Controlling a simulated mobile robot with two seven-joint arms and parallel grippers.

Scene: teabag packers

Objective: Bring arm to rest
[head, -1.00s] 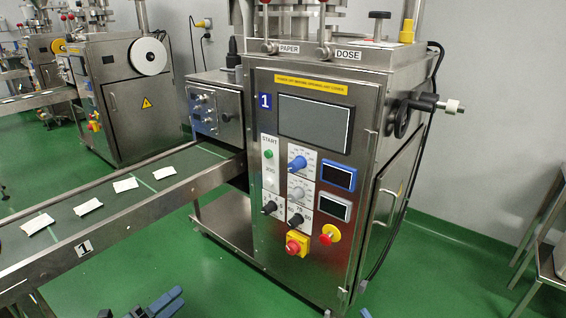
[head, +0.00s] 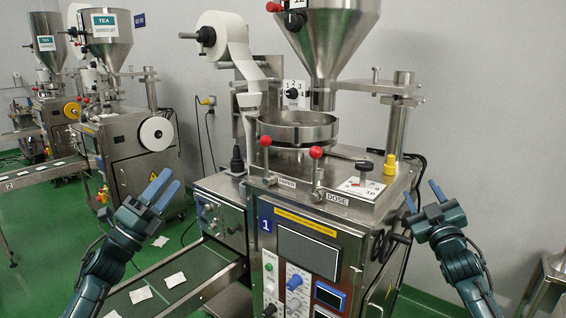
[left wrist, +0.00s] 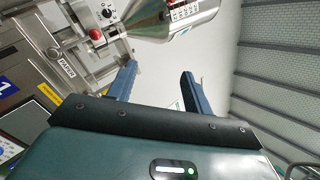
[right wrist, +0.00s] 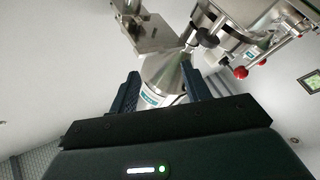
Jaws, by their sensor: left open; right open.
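My left gripper (head: 160,188) is raised in front of the conveyor side of the machine, at the left of the head view. Its two blue fingers are open and empty; they also show apart in the left wrist view (left wrist: 157,80). My right gripper (head: 423,196) is raised at the right of the machine, open and empty. Its fingers stand apart in the right wrist view (right wrist: 160,90), with the machine's hopper seen beyond them. Neither gripper touches anything that I can see.
The packing machine (head: 300,225) stands between my arms, with its red-knobbed PAPER and DOSE levers, a steel bowl (head: 298,128) and a paper roll (head: 222,35) on top. A conveyor (head: 185,268) with white teabags runs to the lower left. A metal table (head: 550,285) stands at the right.

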